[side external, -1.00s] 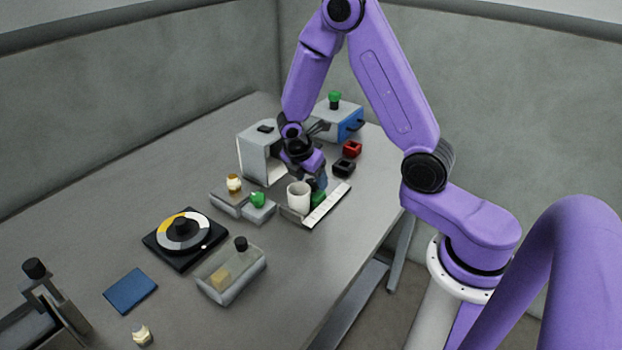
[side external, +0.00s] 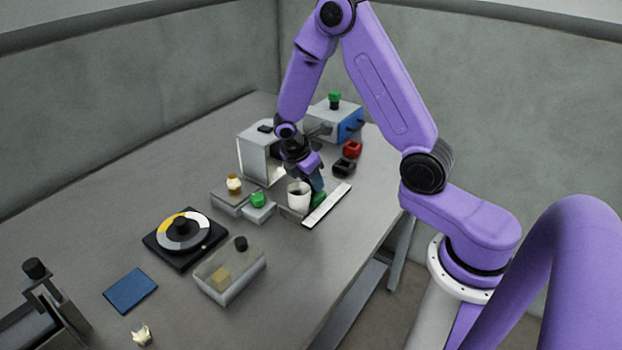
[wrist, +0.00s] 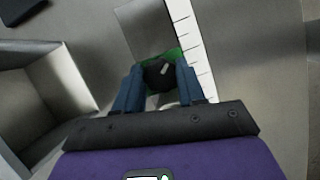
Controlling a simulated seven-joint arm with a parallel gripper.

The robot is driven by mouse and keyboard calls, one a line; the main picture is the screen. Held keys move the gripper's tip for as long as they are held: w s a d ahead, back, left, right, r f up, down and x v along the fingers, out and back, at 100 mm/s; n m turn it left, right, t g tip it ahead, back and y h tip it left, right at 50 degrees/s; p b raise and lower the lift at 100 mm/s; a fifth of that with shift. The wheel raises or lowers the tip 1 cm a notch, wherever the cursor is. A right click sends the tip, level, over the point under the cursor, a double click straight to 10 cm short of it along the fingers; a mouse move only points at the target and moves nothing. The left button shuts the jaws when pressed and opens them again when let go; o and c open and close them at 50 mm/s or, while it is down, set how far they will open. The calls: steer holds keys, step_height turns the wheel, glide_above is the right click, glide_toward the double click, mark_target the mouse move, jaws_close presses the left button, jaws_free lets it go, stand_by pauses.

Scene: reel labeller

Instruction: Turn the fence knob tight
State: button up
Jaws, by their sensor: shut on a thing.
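The fence knob (wrist: 157,72) is black with a white mark and sits on a green fence block (wrist: 177,54) beside the white ruled scale (wrist: 190,35). My gripper (wrist: 157,78) is shut on the knob, with one blue finger on each side of it in the wrist view. In the side external view my gripper (side external: 318,184) reaches down to the green fence block (side external: 319,198) next to the scale (side external: 327,205). The knob is hidden there behind my fingers. Whether it is tight cannot be seen.
A white cup-like cylinder (side external: 299,191) stands close left of my gripper. A grey open-sided box (side external: 256,158) is behind it.

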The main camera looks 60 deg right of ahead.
steer(key=shift+m+g, duration=0.5)
steer(key=shift+m, duration=0.6)
steer(key=o, duration=1.1)
steer(key=shift+c, duration=0.2)
steer(key=v, duration=1.7)
steer(key=shift+r, duration=0.3)
